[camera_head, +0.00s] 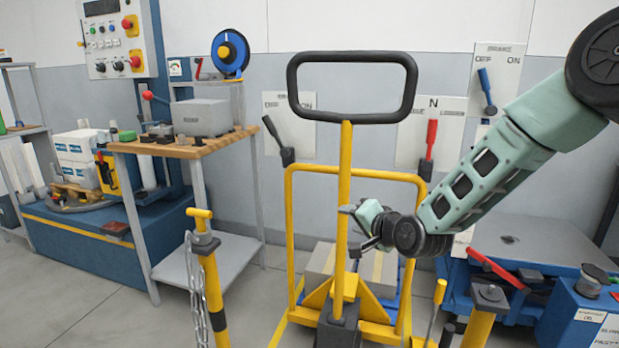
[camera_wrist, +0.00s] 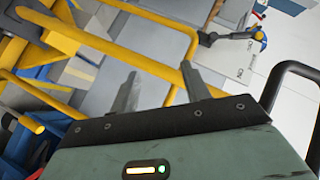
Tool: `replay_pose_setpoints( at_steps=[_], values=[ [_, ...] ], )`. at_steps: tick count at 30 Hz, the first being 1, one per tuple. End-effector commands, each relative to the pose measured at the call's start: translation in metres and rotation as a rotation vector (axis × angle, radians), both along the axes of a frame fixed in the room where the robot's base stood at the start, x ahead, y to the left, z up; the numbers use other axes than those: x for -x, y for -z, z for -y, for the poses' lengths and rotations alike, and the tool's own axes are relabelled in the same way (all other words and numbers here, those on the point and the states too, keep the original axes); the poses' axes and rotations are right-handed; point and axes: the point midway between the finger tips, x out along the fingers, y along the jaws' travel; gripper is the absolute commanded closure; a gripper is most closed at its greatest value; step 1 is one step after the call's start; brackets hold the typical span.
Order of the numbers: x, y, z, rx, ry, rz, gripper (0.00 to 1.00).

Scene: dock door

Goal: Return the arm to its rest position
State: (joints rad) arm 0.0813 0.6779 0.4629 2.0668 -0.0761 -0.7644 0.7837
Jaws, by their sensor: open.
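My arm (camera_head: 480,180) reaches in from the upper right of the head view, bent down and to the left. My gripper (camera_head: 352,230) is open, with nothing seen between its fingers. It is close to the yellow upright of a hand truck with a black loop handle (camera_head: 350,58); I cannot tell whether they touch. In the wrist view the two grey fingers of my gripper (camera_wrist: 158,88) stand apart. Yellow tubes of the truck's frame (camera_wrist: 125,50) show beyond them.
A grey carton (camera_head: 322,258) sits low on the truck. A yellow post with a chain (camera_head: 208,270) stands to the left, near a wooden-topped workbench (camera_head: 185,147). Wall levers include a red one (camera_head: 431,140). A blue machine (camera_head: 585,310) is at the right. Open floor (camera_head: 80,305) lies front left.

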Motion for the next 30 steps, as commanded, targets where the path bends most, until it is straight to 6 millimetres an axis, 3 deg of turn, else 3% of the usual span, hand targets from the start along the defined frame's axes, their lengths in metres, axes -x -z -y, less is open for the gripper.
replay_pose_setpoints(
  at_steps=[1, 3, 7, 12, 18, 23, 24, 30],
  values=[
    [0.030, -0.004, -0.020, 0.108, -0.086, -0.047, 0.53],
    [0.073, -0.002, -0.038, 0.260, -0.199, -0.120, 0.53],
    [0.162, 0.001, -0.051, 0.529, -0.423, -0.246, 0.53],
    [0.274, 0.001, -0.036, 0.816, -0.699, -0.388, 0.53],
    [0.366, -0.003, -0.003, 1.019, -0.942, -0.506, 0.53],
    [0.426, -0.008, 0.027, 1.131, -1.111, -0.585, 0.53],
    [0.425, -0.024, 0.027, 1.129, -1.113, -0.590, 0.53],
    [0.423, -0.066, 0.026, 1.124, -1.106, -0.590, 0.53]
  ],
)
